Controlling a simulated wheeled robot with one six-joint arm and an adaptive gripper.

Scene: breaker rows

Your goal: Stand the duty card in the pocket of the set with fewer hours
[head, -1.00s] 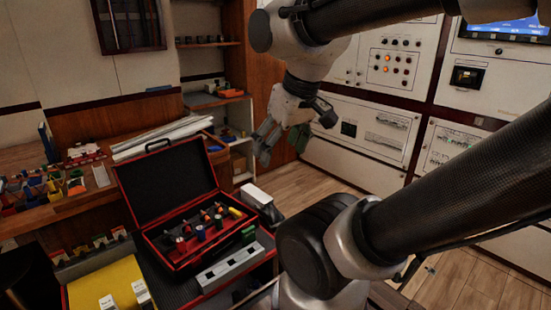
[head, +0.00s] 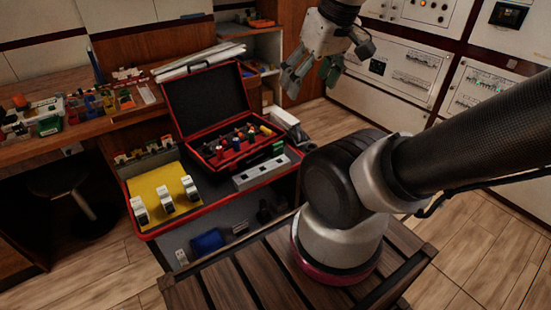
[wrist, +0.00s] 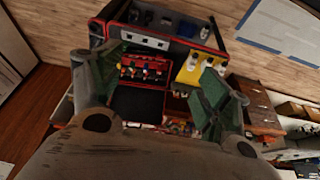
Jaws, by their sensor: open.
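My gripper (head: 311,76) is open and empty, high in front of the wall panels in the head view. In the wrist view its two green fingers (wrist: 158,82) are spread wide, with the tool cart beyond and nothing between them. I cannot make out the duty card in either view. I cannot make out a card pocket or any hour readings. The grey wall panels (head: 392,72) at upper right carry rows of breakers and lamps, too small to read.
The red-edged cart (head: 215,208) bears an open toolbox (head: 213,92), a grey slotted block (head: 262,172) and a yellow mat (head: 152,187) with 3 white modules. A wooden bench (head: 85,135) with small bins stands at left. Wood floor (head: 75,270) is clear at lower left.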

